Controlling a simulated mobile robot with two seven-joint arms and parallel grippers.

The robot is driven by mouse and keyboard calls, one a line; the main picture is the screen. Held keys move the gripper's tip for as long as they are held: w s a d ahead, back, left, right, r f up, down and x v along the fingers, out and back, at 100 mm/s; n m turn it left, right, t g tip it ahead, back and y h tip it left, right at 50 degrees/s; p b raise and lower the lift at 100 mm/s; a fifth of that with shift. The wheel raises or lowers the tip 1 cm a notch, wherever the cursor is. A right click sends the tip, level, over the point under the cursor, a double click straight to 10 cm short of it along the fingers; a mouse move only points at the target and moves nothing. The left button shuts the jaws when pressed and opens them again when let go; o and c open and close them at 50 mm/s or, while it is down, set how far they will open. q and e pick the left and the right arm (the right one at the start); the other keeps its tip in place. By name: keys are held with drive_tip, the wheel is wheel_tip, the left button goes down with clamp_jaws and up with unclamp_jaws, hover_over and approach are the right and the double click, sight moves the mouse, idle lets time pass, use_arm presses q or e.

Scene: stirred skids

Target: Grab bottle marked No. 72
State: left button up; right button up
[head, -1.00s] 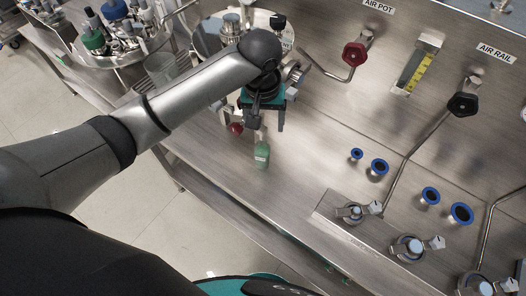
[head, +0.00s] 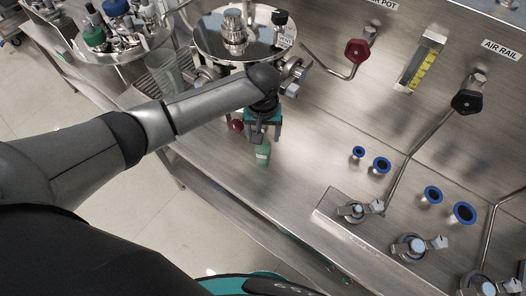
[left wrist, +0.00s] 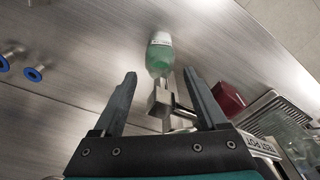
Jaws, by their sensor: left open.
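A small green bottle (head: 263,154) with a pale label stands on the steel bench. In the left wrist view the bottle (left wrist: 159,58) is beyond my fingertips, in line with the gap between them; no number on it can be read. My left gripper (head: 262,136) is over the bottle in the head view and hides its top. My right gripper is not in view.
A steel pot (head: 235,45) with fittings stands behind the gripper. Blue-rimmed ports (head: 381,165) and clamps (head: 358,211) are to the right. The bench around the bottle's right side is clear.

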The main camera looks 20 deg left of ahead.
sight(263, 151)
use_arm(q)
drive_tip(key=shift+w+f+b, duration=0.15)
drive_tip(key=shift+f+b, duration=0.05)
drive_tip(key=shift+f, duration=0.9)
drive_tip(key=shift+w+f+b, duration=0.1)
drive_tip(key=shift+f+b, duration=0.05)
drive_tip(key=shift+f, duration=0.9)
drive_tip(key=shift+c, duration=0.3)
drive_tip(key=shift+a, duration=0.1)
clamp_jaws()
